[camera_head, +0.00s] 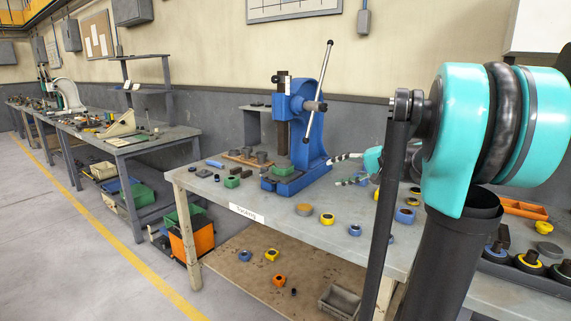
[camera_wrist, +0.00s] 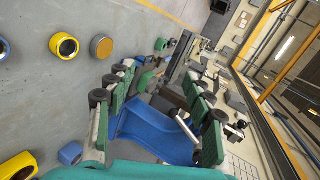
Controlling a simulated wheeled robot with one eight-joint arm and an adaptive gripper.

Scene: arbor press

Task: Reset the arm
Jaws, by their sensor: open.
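The blue arbor press (camera_head: 310,145) stands on the grey workbench, with its upright ram in front. Its silver lever (camera_head: 319,90) with dark end knobs leans steeply, its upper end up and to the right. My gripper (camera_head: 335,171) is open at the right of the press, its striped fingers pointing toward the press base. In the wrist view the gripper (camera_wrist: 168,85) has its two green-padded fingers apart, with the blue press (camera_wrist: 150,130) seen between and beyond them. Nothing is held. Contact with the press cannot be told. My arm hides part of the bench on the right.
Yellow, orange and blue rings (camera_head: 327,218) lie on the bench front. A wooden board with dark parts (camera_head: 247,158) and a green block (camera_head: 232,182) are left of the press. An orange tray (camera_head: 524,209) is at the right. The floor in front is clear.

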